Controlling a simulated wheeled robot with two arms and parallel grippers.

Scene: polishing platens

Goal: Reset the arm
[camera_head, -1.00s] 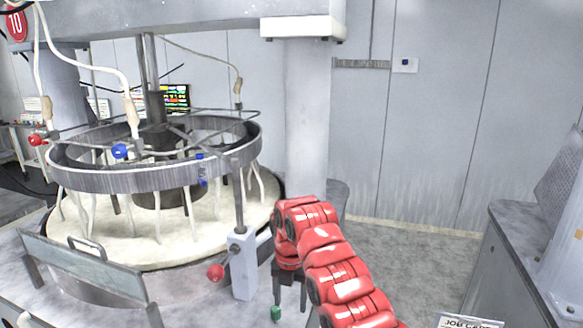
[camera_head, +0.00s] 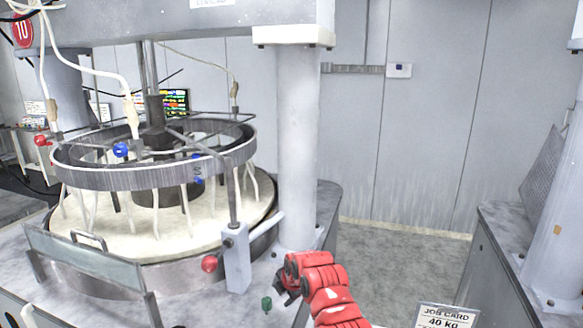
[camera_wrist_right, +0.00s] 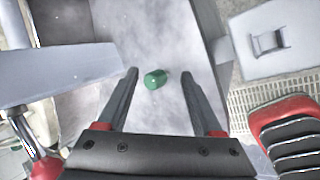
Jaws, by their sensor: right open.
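My right arm is red and comes in from the bottom of the head view. Its dark gripper (camera_head: 284,284) is partly hidden behind the red wrist, over the grey worktop of the machine. In the right wrist view my right gripper (camera_wrist_right: 159,74) is open, its two fingers spread with nothing held. A small green knob-like piece (camera_wrist_right: 155,80) shows on the worktop beyond the fingertips, in line with the gap. It also shows in the head view (camera_head: 266,303), just left of the gripper. My left gripper is not in view.
The round polishing machine with its ring frame (camera_head: 155,175) fills the left. A red ball lever (camera_head: 209,263) on a grey post (camera_head: 237,262) stands close to my gripper. A pale column (camera_head: 298,150) rises behind. A job card (camera_head: 445,317) is at the bottom right.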

